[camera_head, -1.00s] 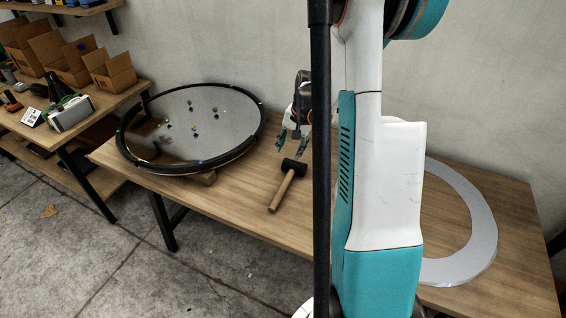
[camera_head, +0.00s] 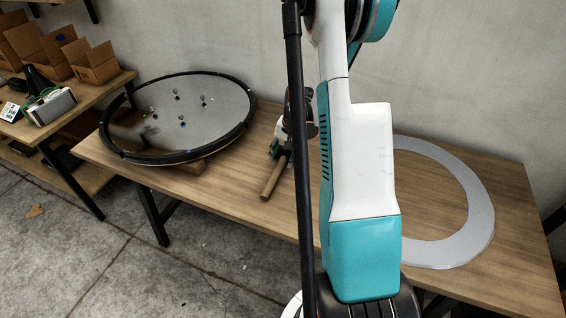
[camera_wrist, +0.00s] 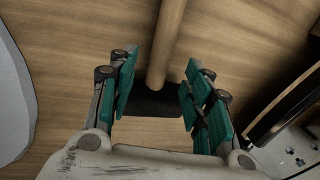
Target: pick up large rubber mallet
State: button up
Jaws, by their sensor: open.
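The rubber mallet (camera_head: 271,180) lies on the wooden table, its light wooden handle toward the table's front edge. In the head view its head is mostly hidden by my gripper (camera_head: 279,148). In the wrist view the black mallet head (camera_wrist: 152,103) lies between the teal fingers of my gripper (camera_wrist: 155,95), and the handle (camera_wrist: 167,45) runs away toward the top. The fingers are spread apart, one on each side of the mallet. I cannot tell whether they touch the head.
A round framed disc (camera_head: 185,115) with small pieces on it sits on the table left of the mallet. A flat grey ring (camera_head: 482,215) lies on the right. The wall (camera_head: 220,35) stands behind the table. Bare tabletop (camera_head: 235,205) surrounds the handle.

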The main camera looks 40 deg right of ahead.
aim_at(281, 163)
jog(key=f, duration=0.1)
jog(key=f+b, duration=0.1)
jog(key=f, duration=0.2)
jog(key=shift+w+a+b, duration=0.2)
jog(key=shift+w+b, duration=0.1)
jog(key=shift+r, duration=0.15)
jog(key=shift+c, duration=0.5)
grip_shut()
jog(key=shift+r, duration=0.15)
